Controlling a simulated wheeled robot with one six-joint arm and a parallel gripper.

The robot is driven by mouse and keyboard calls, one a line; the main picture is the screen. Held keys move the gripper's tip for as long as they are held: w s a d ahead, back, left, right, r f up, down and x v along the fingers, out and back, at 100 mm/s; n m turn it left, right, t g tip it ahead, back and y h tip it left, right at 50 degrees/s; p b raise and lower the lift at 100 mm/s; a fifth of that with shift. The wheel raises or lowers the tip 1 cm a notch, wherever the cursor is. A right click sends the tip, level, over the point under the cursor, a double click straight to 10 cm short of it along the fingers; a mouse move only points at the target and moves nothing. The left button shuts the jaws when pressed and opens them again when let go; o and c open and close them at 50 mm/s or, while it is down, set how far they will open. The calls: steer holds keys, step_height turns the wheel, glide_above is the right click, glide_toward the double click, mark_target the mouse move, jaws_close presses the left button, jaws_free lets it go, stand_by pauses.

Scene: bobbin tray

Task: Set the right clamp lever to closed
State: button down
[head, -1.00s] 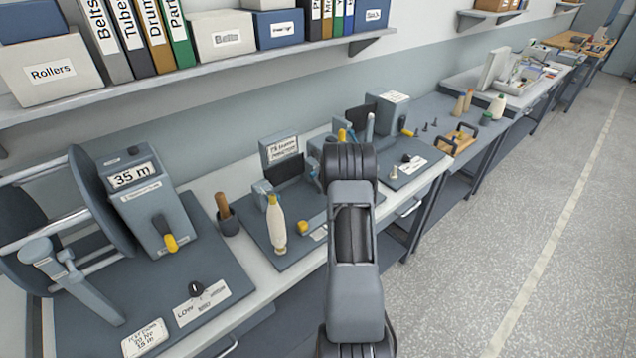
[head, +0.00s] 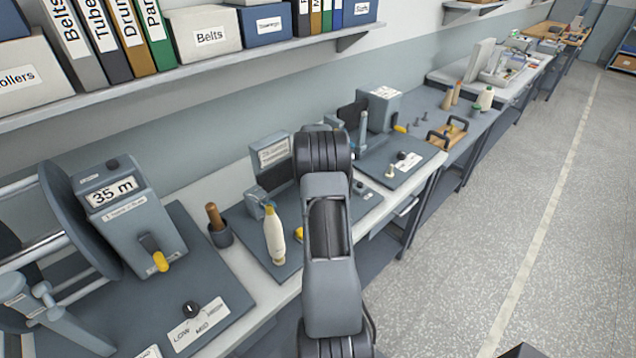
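No label in view names a right clamp lever, so I cannot tell which lever that is. A yellow-tipped lever (head: 399,128) sticks out from the grey box unit (head: 381,97) on the right-hand station, small and beyond my arm. Another lever with a yellow grip (head: 157,258) hangs on the front of the unit marked 35 m (head: 118,187) at left. A yellow knob (head: 299,234) shows partly behind my arm on the middle station. My arm stands in the picture's middle and hides part of that station. My gripper's fingers are not visible.
A cream bobbin (head: 274,236) stands upright on the middle mat, beside a cup (head: 220,234) with a wooden-handled tool. A black knob (head: 191,309) is at the front left. A shelf (head: 180,80) with boxes and binders overhangs the bench. The floor (head: 540,200) at right is clear.

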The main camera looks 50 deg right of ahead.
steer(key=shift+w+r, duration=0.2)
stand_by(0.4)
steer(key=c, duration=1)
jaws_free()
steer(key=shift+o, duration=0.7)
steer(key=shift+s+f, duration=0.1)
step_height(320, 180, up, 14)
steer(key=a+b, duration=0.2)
steer(key=b, duration=0.1)
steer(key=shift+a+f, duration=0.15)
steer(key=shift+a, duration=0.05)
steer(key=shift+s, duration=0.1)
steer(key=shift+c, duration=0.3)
